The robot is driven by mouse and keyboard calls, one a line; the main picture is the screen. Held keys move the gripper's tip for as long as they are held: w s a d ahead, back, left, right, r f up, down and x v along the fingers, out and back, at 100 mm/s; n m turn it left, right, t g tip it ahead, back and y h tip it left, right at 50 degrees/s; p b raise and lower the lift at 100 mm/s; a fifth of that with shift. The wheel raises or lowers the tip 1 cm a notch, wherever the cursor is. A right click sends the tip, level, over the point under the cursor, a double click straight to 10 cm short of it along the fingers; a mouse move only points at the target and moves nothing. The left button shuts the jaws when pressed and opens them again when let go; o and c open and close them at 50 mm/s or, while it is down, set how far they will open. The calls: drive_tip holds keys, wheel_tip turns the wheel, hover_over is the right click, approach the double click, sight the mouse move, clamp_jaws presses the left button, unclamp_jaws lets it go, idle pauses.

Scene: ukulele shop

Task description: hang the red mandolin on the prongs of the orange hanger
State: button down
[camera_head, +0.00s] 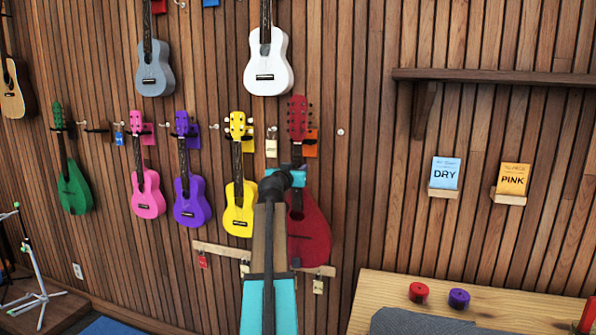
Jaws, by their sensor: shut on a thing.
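The red mandolin (311,236) is upright in front of the slatted wall, its headstock up and its rounded body down. The orange hanger (311,146) shows just right of the mandolin's headstock; its prongs are hidden or too small to make out. My gripper (297,178) is shut on the red mandolin at its neck, below the headstock. My arm covers the left part of the body. I cannot tell whether the neck rests on the prongs or is still apart from them.
A yellow ukulele (239,208) hangs close on the left, beyond it purple (189,200), pink (148,195) and green (73,188) instruments. A white ukulele (268,70) hangs above. A wooden rail with tags (213,250) runs low behind. A workbench (362,300) stands at lower right.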

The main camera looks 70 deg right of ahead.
drive_tip(key=shift+w+d+r+b, duration=0.15)
drive_tip(key=shift+d+b, duration=0.45)
drive_tip(key=shift+d, duration=0.55)
idle(0.5)
drive_tip(key=shift+d+b, duration=0.6)
drive_tip(key=shift+d, duration=1.4)
drive_tip(key=shift+f+b, duration=0.9)
drive_tip(key=shift+b, duration=0.2)
idle(0.5)
idle(0.3)
drive_tip(key=c, duration=1.3)
unclamp_jaws()
drive_tip(key=shift+c, duration=0.2)
drive_tip(key=shift+f, duration=0.2)
drive_tip(key=shift+a, duration=0.2)
